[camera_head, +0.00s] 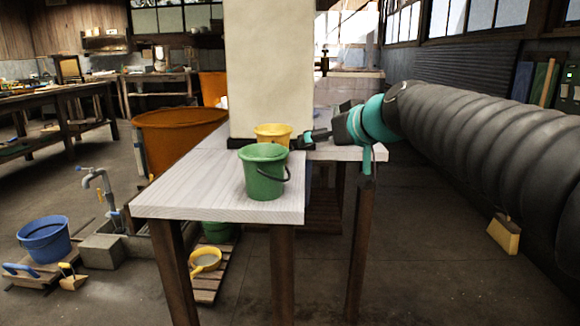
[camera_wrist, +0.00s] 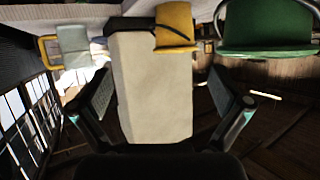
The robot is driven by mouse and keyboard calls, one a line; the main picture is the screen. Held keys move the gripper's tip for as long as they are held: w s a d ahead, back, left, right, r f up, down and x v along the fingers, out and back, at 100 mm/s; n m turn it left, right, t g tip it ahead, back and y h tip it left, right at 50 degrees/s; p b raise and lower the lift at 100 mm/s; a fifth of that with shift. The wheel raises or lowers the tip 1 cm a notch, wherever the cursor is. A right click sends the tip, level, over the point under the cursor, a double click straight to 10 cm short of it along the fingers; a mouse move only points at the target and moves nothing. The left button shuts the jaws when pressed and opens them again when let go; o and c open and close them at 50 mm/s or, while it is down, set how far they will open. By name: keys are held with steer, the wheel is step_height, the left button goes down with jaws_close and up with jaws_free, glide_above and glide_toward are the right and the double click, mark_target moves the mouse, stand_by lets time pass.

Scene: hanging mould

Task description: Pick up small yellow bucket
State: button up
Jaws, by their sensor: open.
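The small yellow bucket (camera_head: 272,130) stands on the pale wooden table, in front of the white pillar. The green bucket in front hides its lower part. In the wrist view, which looks upside down, the yellow bucket (camera_wrist: 174,24) is at the top, just right of centre, beyond the fingers. My gripper (camera_head: 306,138) is just right of the yellow bucket at about rim height, and whether they touch is unclear in the head view. In the wrist view my gripper (camera_wrist: 160,82) has its two fingers wide apart with nothing held between them.
A green bucket (camera_head: 263,175) with a dark handle stands close in front of the yellow one. The white pillar (camera_head: 270,65) rises right behind. The table (camera_head: 190,190) has bare room at left. A large orange tub (camera_head: 175,135) is left of the table. A blue bucket (camera_head: 45,240) sits low at left.

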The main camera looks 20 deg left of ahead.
mark_target(285, 129)
steer(key=shift+n+t+y, duration=0.3)
steer(key=shift+n+y, duration=0.3)
steer(key=shift+y, duration=0.2)
steer(key=shift+s+a+r+p+x, duration=0.2)
steer(key=shift+a+r+x, duration=0.25)
steer(key=shift+x, duration=2.9)
steer(key=shift+s+a+r+p+x, duration=0.15)
steer(key=shift+r+x, duration=0.4)
steer(key=shift+x, duration=2.8)
steer(key=shift+s+a+r+p+x, duration=0.15)
steer(key=shift+a+r+x, duration=0.3)
steer(key=shift+x, duration=2.9)
steer(key=shift+w+d, duration=0.1)
steer(key=c, duration=1.1)
steer(key=shift+r, duration=0.15)
steer(key=shift+c, duration=0.5)
steer(key=shift+r, duration=0.1)
